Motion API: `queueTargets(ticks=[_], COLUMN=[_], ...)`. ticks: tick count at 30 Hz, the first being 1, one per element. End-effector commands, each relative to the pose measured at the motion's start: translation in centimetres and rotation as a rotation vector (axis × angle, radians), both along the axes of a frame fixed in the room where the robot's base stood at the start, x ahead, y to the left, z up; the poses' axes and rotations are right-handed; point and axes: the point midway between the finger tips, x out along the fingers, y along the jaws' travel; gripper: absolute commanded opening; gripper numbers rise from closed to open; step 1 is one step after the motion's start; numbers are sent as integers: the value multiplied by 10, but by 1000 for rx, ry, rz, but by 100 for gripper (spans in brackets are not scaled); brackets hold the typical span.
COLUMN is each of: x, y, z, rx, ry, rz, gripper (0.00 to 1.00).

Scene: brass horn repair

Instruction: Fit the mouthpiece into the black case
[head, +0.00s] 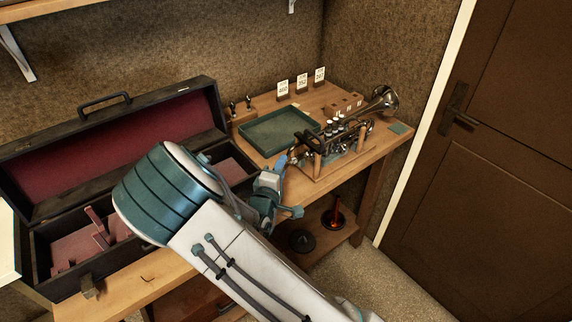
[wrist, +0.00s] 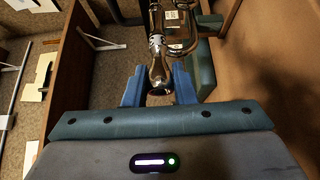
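The silver mouthpiece (wrist: 160,76) sits at the end of the trumpet (head: 340,137), which rests on a wooden stand on the bench. In the wrist view my gripper's blue fingers (wrist: 158,85) are on either side of the mouthpiece, and a slight gap seems to show at each side. In the head view my gripper (head: 281,165) is at the trumpet's near left end, and the mouthpiece is largely hidden there. The black case (head: 206,97) stands open on the left of the bench, with a red-lined lid and pinkish compartments. My arm hides part of its interior.
A green tray (head: 279,131) lies behind the gripper on the bench. Numbered cards (head: 302,81) and a wooden block (head: 345,104) stand at the back. Below, a lower shelf (head: 327,240) holds dark round objects. A closed door (head: 500,150) is at the right.

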Motion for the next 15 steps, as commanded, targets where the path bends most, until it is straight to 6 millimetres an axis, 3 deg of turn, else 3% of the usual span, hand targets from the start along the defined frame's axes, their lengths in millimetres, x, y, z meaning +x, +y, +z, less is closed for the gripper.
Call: queueTargets(ticks=[15], x=[-8], y=[13], z=[1], rx=[0], ry=[0], rz=[1], gripper=[4])
